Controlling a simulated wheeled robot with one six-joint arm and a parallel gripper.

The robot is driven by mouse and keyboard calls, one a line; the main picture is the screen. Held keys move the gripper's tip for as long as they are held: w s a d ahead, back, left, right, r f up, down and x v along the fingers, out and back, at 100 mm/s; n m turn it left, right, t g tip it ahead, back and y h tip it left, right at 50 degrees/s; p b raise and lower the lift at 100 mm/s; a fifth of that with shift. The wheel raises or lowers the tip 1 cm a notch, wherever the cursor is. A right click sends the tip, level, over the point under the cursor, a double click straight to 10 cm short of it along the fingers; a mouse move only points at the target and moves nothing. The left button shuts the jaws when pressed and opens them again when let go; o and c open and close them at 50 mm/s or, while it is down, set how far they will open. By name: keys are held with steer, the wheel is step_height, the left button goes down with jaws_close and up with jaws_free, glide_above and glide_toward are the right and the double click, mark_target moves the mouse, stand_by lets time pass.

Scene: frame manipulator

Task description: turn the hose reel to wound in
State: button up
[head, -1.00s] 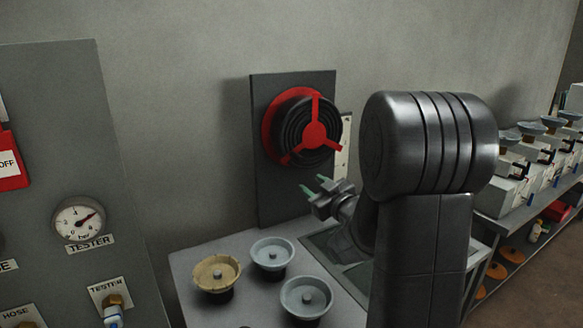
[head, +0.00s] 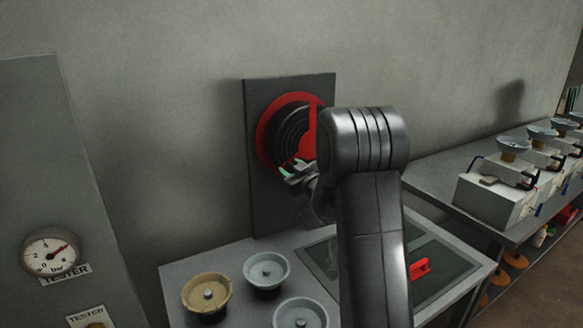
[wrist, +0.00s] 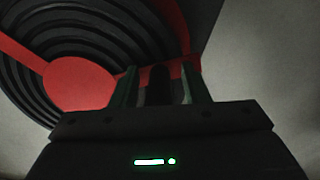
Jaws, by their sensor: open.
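The hose reel (head: 284,135) is a coil of black hose with a red rim, hub and spokes, on a dark upright panel (head: 258,205). My arm covers its right side in the head view. My gripper (head: 293,170) is open at the reel's lower front. In the wrist view, the red hub (wrist: 80,84) is left of my gripper (wrist: 160,75), and a red spoke runs behind the fingertips. A short dark peg-like part (wrist: 158,84) shows between the fingers, apart from both. I cannot tell whether the fingers touch the reel.
A tan bowl-shaped dish (head: 207,291) and two grey ones (head: 266,269) stand on the bench (head: 222,257) below. A red piece (head: 419,268) lies on the right of the bench. A gauge panel (head: 45,150) stands left. The wall beside the reel panel is clear.

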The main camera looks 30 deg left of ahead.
jaws_close()
steer(key=shift+f, duration=0.1)
